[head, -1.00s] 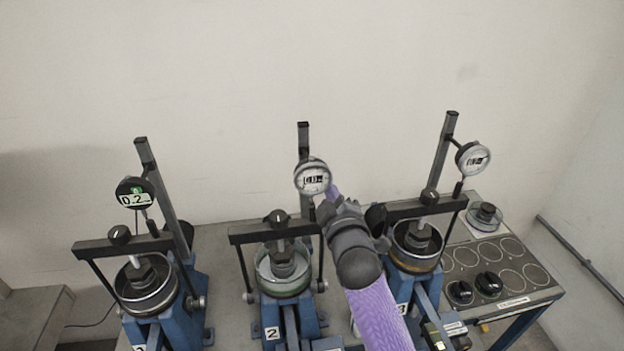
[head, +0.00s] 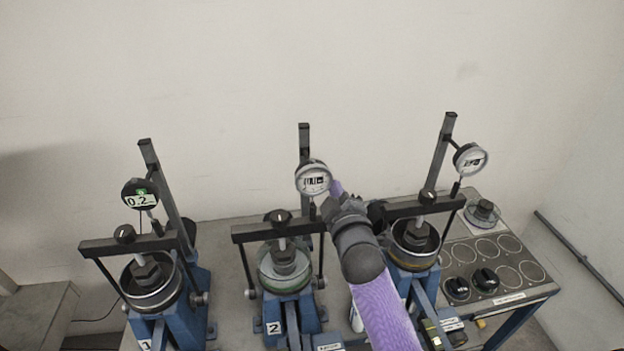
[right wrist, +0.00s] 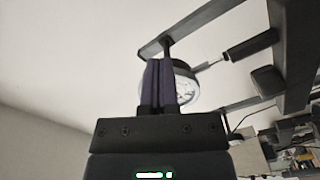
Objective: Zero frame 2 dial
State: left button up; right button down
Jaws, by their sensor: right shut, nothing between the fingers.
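Frame 2 (head: 290,310) is the middle lever frame, with a "2" label on its blue base. Its dial (head: 313,180) is round with a pale face and a small dark display, mounted on the upright post; I cannot read the digits surely. My right gripper (head: 337,187) is shut and empty, its purple fingertips close to the dial's right edge. In the right wrist view the closed fingers (right wrist: 157,80) cover part of the dial (right wrist: 186,88). I cannot tell if they touch it. My left gripper is out of view.
Frame 1 (head: 160,318) with its dial (head: 140,194) stands at left. A third frame (head: 398,278) with its dial (head: 470,159) stands close on the right of my right arm. A bench (head: 532,284) with round dark weights (head: 485,280) is at far right.

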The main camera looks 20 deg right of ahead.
jog(key=shift+d+f, duration=0.1)
jog(key=shift+d, duration=0.05)
jog(key=p+v, duration=0.2)
jog(key=v, duration=0.4)
jog(key=shift+p, duration=0.35)
jog(key=shift+d+f, duration=0.1)
